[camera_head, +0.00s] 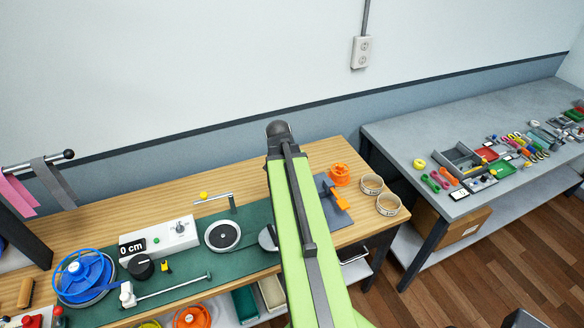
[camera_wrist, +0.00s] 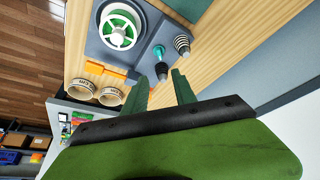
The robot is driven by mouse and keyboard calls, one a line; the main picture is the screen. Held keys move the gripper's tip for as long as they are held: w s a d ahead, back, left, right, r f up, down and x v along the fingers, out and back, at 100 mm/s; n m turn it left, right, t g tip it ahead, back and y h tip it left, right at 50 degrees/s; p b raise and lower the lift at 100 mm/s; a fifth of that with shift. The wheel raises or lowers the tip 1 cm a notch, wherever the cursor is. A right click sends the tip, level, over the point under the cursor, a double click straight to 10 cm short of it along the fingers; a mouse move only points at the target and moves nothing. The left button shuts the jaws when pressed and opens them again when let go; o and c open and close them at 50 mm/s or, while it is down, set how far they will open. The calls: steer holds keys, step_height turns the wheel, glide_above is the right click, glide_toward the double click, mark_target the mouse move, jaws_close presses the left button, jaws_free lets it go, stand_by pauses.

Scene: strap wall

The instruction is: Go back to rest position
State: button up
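My gripper (camera_wrist: 159,74) shows in the wrist view as two green fingers set apart, with nothing held between them. A teal and black peg-like part (camera_wrist: 159,52) on a grey plate shows beyond the fingertips; I cannot tell whether it is within reach of them. In the head view my green arm rises over the middle of the wooden bench (camera_head: 245,184), and its fingers are hidden there.
A green-and-white reel (camera_wrist: 120,26) stands on the grey plate. Two cream rings (camera_head: 372,184) (camera_head: 388,204) and an orange part (camera_head: 340,174) lie right of my arm. A blue reel (camera_head: 84,274) and white box (camera_head: 158,238) are left. The grey table (camera_head: 405,140) holds several tools.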

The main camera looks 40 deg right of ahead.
steer(key=w+a+f+n+b, duration=0.1)
steer(key=w+a+f+b, duration=0.15)
steer(key=a, duration=0.35)
steer(key=w+a+f+n+t+y+b, duration=0.1)
steer(key=w+a+f+n+b, duration=0.2)
steer(key=a, duration=0.4)
steer(key=w+a+f+b, duration=0.2)
steer(key=w+a, duration=0.2)
steer(key=a, duration=0.2)
steer(key=s+a+f+n+g+y+b, duration=0.1)
steer(key=a+n, duration=0.3)
steer(key=a, duration=0.6)
steer(key=s+a+f+n+g+y+b, duration=0.1)
steer(key=s+a+f+n, duration=0.3)
steer(key=a, duration=0.7)
steer(key=shift+a+f+n+g+y+b, duration=0.25)
steer(key=shift+n+y+b, duration=0.25)
steer(key=shift+n+b, duration=0.3)
steer(key=shift+d, duration=0.25)
